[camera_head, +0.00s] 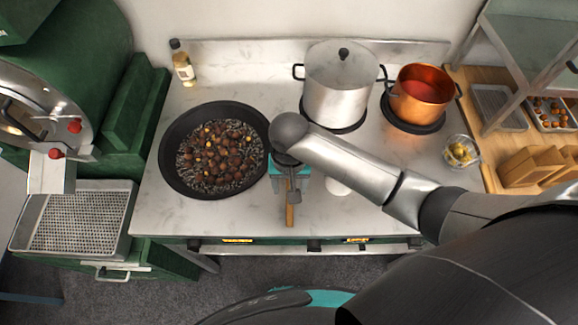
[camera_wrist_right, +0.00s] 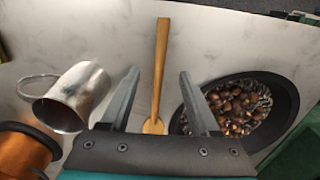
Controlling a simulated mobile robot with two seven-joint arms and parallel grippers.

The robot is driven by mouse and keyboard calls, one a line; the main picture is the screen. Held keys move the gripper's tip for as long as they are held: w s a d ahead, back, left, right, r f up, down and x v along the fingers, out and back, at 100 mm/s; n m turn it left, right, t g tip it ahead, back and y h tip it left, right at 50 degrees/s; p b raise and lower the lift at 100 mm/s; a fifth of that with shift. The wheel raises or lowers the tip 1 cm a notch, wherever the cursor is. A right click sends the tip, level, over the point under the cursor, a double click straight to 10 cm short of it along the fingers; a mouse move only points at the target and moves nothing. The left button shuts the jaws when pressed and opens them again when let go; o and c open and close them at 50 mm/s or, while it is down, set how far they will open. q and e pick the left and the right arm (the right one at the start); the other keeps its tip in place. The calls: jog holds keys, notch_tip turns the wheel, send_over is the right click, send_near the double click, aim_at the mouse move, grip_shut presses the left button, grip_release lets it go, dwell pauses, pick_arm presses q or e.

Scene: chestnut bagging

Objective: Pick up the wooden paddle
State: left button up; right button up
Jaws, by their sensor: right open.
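The wooden paddle (camera_head: 290,215) lies on the pale marble counter, and only its handle end shows in the head view, below my right gripper (camera_head: 291,184). In the right wrist view the paddle (camera_wrist_right: 161,65) runs lengthwise between the two open fingers of my right gripper (camera_wrist_right: 159,73), its handle pointing away. The fingers stand on either side of it with clear gaps, and nothing is held. Its lower end is partly hidden by the gripper body. My left gripper is not in view.
A black pan (camera_head: 180,178) of chestnuts stands left of the paddle. A lidded steel pot (camera_head: 340,92) and a copper pot (camera_head: 421,93) stand behind to the right. A glass bowl (camera_head: 461,151) is at the right. The counter's front edge (camera_head: 240,237) is close to the handle.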

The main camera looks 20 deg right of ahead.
jog(key=shift+f, duration=1.5)
notch_tip(320, 180, down, 3)
jog(key=shift+w+f+b, duration=0.1)
jog(key=shift+f+b, duration=0.1)
jog(key=shift+b, duration=0.3)
jog(key=shift+f, duration=0.5)
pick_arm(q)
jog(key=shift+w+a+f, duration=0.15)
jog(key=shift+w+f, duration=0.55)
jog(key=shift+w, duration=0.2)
pick_arm(e)
jog(key=shift+c, duration=0.3)
grip_shut()
